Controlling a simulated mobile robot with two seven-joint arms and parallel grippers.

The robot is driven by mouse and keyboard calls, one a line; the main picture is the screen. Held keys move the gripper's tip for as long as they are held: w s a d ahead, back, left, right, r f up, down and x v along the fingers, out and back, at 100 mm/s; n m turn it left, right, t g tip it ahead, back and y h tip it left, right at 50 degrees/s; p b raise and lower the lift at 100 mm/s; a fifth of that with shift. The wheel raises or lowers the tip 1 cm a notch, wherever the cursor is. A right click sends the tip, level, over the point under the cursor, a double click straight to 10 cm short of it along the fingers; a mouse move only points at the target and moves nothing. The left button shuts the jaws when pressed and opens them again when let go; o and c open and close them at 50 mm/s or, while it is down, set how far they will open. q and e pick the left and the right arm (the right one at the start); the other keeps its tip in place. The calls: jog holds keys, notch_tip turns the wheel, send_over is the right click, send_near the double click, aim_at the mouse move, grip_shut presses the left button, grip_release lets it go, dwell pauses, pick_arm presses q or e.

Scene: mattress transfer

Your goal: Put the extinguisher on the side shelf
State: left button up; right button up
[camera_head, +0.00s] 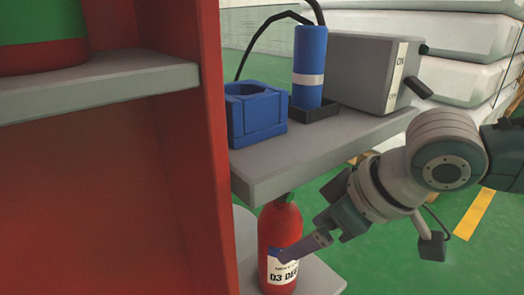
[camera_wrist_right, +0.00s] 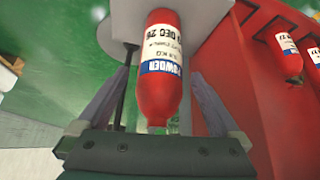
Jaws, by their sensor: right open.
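The red extinguisher (camera_head: 280,222) stands upright on a lower grey shelf (camera_head: 318,278) beside the red cabinet, its top hidden by the upper side shelf (camera_head: 290,160). It has a white and blue label. In the right wrist view the extinguisher (camera_wrist_right: 160,95) lies between the two spread fingers, with no clear contact. My right gripper (camera_head: 290,250) reaches in from the right at label height and is open; it also shows in the wrist view (camera_wrist_right: 160,110). My left gripper is not in view.
The upper shelf carries a blue holder (camera_head: 255,113), a blue cylinder (camera_head: 309,65) with a black cable and a grey box (camera_head: 362,72). The red cabinet wall (camera_head: 190,190) closes the left side. Two more red extinguishers (camera_wrist_right: 284,50) show in the wrist view. Green floor is open at right.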

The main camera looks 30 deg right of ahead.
jog(key=s+d+p, duration=0.3)
jog(key=s+p, duration=0.1)
jog(key=s, duration=0.6)
jog(key=s+a+r+m+g+h, duration=0.1)
jog(key=s+a+r+g, duration=0.1)
jog(key=s+a+r, duration=0.4)
jog(key=a, duration=0.3)
jog(key=shift+g+h, duration=0.3)
jog(key=shift+g, duration=0.1)
